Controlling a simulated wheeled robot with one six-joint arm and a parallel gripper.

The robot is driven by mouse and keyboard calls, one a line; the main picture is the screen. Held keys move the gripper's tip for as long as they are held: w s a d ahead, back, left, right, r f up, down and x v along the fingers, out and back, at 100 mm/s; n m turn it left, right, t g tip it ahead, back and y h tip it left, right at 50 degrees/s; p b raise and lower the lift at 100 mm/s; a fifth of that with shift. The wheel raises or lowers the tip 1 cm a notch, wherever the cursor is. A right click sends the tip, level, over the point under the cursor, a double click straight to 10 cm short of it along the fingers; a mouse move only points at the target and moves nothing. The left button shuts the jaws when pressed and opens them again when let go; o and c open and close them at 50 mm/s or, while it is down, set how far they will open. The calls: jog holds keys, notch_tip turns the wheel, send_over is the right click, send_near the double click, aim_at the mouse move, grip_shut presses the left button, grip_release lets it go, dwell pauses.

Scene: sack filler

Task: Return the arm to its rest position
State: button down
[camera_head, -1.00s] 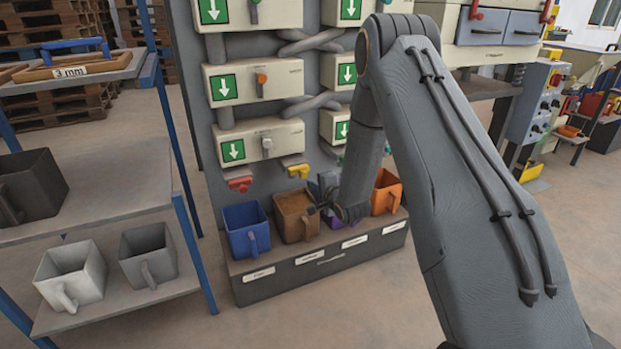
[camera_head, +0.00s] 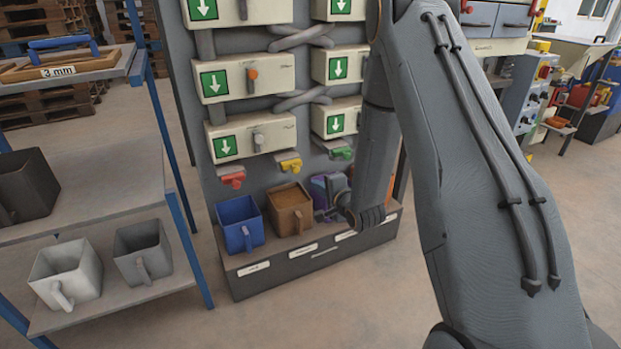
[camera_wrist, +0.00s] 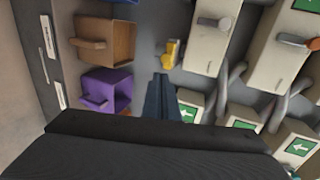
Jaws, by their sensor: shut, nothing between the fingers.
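My arm reaches across the right half of the head view, its forearm hanging down in front of the sack filler's panel. My gripper (camera_head: 332,203) is in front of the row of bins and partly hides the purple bin (camera_head: 319,184). In the wrist view its fingers (camera_wrist: 160,88) are together with nothing between them, beside the yellow outlet (camera_wrist: 170,53) and the purple bin (camera_wrist: 106,90). The brown bin (camera_head: 291,210) and the blue bin (camera_head: 240,224) stand left of the gripper. The orange bin is mostly hidden behind my arm.
A shelf (camera_head: 95,190) with a white bin (camera_head: 66,275), a grey bin (camera_head: 143,252) and a dark bin (camera_head: 27,186) stands at left. Red (camera_head: 232,179), yellow (camera_head: 290,165) and green (camera_head: 341,153) outlets jut out above the bins. Floor in front is clear.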

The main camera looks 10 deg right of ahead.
jog(key=s+a+r+n+g+h, duration=0.2)
jog(key=s+a+r+n+g, duration=0.45)
jog(key=s+r+n, duration=0.35)
jog(key=s+a+r+n+g, duration=0.2)
jog(key=s+r+n+g, duration=0.1)
jog(key=s, duration=0.7)
jog(key=s+a+r+n+g+p, duration=0.1)
jog(key=s+r+n+g, duration=0.15)
jog(key=s, duration=0.85)
jog(key=s+a+r+n+g, duration=0.2)
jog(key=s+r+n, duration=0.15)
jog(key=s, duration=0.65)
jog(key=d+r+m+h+p, duration=0.1)
jog(key=d+r+m+p, duration=0.2)
jog(key=d+r+p, duration=0.5)
jog(key=r+p, duration=0.1)
jog(key=p, duration=0.7)
jog(key=shift+d, duration=0.4)
